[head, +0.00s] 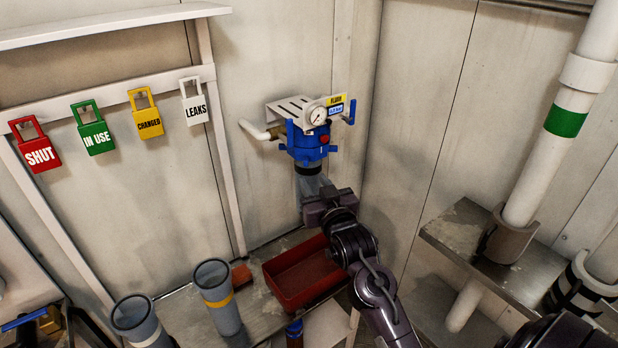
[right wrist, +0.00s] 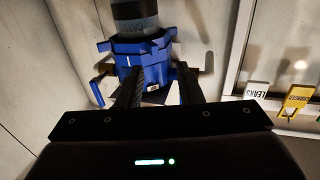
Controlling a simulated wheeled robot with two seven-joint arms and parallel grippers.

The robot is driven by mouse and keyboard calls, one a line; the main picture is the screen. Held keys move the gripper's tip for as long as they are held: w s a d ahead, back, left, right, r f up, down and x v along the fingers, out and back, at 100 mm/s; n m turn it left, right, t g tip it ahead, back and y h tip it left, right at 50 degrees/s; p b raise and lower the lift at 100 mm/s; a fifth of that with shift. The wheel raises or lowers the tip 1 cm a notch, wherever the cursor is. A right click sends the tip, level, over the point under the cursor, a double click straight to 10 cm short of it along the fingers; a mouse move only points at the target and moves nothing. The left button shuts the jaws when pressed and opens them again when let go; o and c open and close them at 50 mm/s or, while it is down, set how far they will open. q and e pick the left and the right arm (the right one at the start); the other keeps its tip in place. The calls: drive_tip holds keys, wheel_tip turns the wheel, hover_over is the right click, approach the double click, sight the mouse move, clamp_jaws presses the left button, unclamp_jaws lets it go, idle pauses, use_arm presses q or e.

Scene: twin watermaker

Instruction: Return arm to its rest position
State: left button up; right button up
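My right gripper (head: 326,198) is in the back corner, in front of the grey canister (head: 311,187) under the blue filter head (head: 308,146). In the right wrist view, the two dark fingers of my right gripper (right wrist: 160,75) stand well apart, with the blue filter head (right wrist: 142,58) beyond them and the grey canister (right wrist: 135,22) above it in that picture. I see nothing held between the fingers. Whether a finger touches the housing cannot be told. My left gripper is not in view.
A red tray (head: 297,275) stands on the bench below my right arm. Two grey canisters (head: 217,295) (head: 138,320) stand at the front left. Red, green, yellow and white tags (head: 194,103) hang on the left rail. A white pipe (head: 545,150) rises from the right shelf (head: 460,235).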

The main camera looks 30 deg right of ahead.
drive_tip(key=shift+s, duration=0.45)
drive_tip(key=shift+f, duration=0.1)
